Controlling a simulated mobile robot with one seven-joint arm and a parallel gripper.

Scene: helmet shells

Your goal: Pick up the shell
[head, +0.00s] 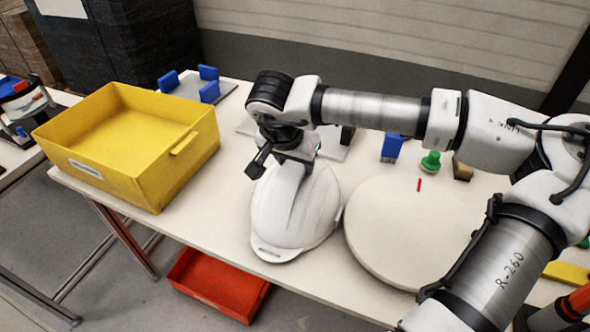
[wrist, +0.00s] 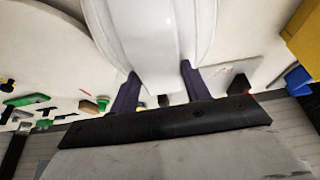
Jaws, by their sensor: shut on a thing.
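The white helmet shell (head: 292,214) is at the middle of the white table in the head view, left of a round white disc. In the wrist view the shell (wrist: 160,40) fills the top centre, between the two dark fingers. My gripper (wrist: 160,85) is shut on the raised ridge of the shell, one finger on each side. In the head view my wrist is over the top of the shell and hides the fingertips. I cannot tell whether the shell touches the table.
A yellow bin (head: 135,150) stands on the table's left end. The round white disc (head: 405,235) lies close to the shell's right. A blue fixture (head: 205,85) is at the back left. A red bin (head: 215,285) is on the floor below the table. Small coloured parts lie behind the disc.

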